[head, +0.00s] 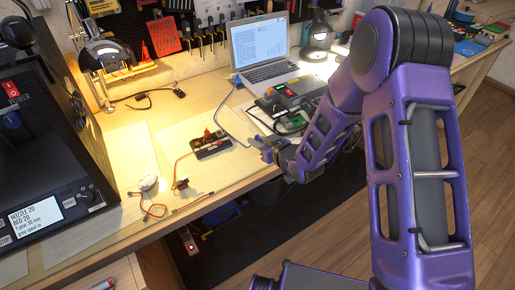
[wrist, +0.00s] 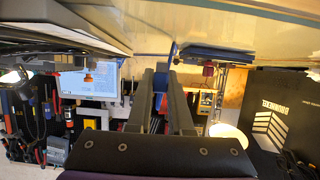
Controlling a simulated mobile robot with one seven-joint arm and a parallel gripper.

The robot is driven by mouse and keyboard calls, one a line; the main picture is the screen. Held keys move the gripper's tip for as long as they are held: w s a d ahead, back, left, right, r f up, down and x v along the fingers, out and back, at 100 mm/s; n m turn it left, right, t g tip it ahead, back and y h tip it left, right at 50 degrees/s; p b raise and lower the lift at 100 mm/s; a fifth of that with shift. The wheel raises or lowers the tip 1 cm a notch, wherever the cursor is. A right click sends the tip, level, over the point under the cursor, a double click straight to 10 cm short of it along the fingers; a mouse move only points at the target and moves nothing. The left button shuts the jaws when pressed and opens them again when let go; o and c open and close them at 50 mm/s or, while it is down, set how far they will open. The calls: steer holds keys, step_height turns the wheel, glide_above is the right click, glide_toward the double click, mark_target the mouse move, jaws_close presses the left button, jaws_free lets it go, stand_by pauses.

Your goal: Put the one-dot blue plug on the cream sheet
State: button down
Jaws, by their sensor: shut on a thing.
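My gripper (head: 268,148) is at the front edge of the workbench, left of my purple arm links and below the laptop. In the wrist view my gripper (wrist: 164,78) is shut on a small blue plug (wrist: 160,83), mostly hidden between the fingers. Its dots cannot be made out. In the head view the plug cannot be told apart from the gripper. A pale, cream-looking sheet (head: 128,152) lies flat on the bench to the left, well apart from the gripper.
A dark box with a red part (head: 210,145) and thin red wires (head: 154,209) lie between the sheet and my gripper. A laptop (head: 262,50) stands behind. A black machine with a display (head: 38,220) fills the left. Hand tools hang on the pegboard.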

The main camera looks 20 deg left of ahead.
steer(key=shift+f, duration=1.4)
steer(key=shift+f+b, duration=0.15)
steer(key=shift+b, duration=0.15)
steer(key=c, duration=0.8)
jaws_free()
steer(key=shift+s+d+r+p, duration=0.1)
steer(key=shift+d+r+p, duration=0.05)
steer(key=shift+r+p, duration=0.15)
steer(key=v, duration=1.1)
steer(key=shift+s+d+r+p, duration=0.1)
steer(key=shift+s+d+p, duration=0.1)
steer(key=shift+s+p, duration=0.1)
steer(key=shift+w, duration=0.15)
